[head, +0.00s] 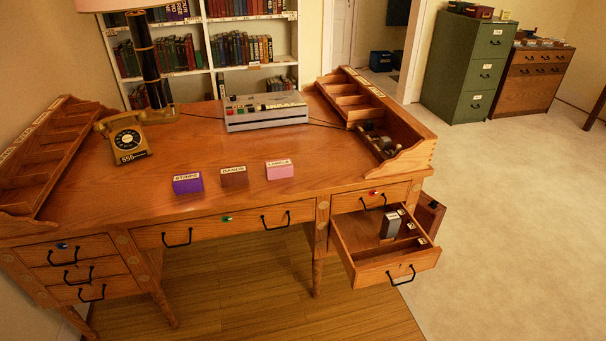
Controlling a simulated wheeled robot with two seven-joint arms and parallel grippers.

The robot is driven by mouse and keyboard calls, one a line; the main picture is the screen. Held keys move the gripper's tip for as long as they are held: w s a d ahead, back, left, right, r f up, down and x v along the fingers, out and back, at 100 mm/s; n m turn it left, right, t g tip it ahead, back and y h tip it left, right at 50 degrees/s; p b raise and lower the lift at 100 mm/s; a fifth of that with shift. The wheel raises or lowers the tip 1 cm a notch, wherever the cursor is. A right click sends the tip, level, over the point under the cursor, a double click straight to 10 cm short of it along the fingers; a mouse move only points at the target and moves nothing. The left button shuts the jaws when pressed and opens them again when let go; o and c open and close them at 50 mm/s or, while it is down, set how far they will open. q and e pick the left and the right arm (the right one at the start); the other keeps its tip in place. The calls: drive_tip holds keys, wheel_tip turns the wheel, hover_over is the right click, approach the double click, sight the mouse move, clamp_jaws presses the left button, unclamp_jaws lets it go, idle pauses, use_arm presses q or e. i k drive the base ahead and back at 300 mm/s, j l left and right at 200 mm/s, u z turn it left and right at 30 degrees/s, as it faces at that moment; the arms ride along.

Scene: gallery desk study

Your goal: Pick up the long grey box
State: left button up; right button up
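A long, low grey box (268,118) with coloured buttons and a label on top lies at the back middle of the desk (215,157). A smaller dark and grey box (390,225) stands in the pulled-out right drawer (370,272). Neither of my grippers is in the head view, so nothing is seen touching either box.
Purple (188,184), brown (234,177) and pink (280,170) labelled boxes sit along the desk's front. A telephone (128,140) and lamp (150,70) stand at left. Slotted racks line both sides. The open drawer juts out over the floor. Carpet at right is clear.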

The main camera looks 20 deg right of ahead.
sight(391, 223)
drive_tip(key=i+l+u, duration=0.25)
drive_tip(key=l, duration=1.45)
drive_tip(key=l+u, duration=0.3)
drive_tip(key=l, duration=1.4)
drive_tip(key=i, duration=0.05)
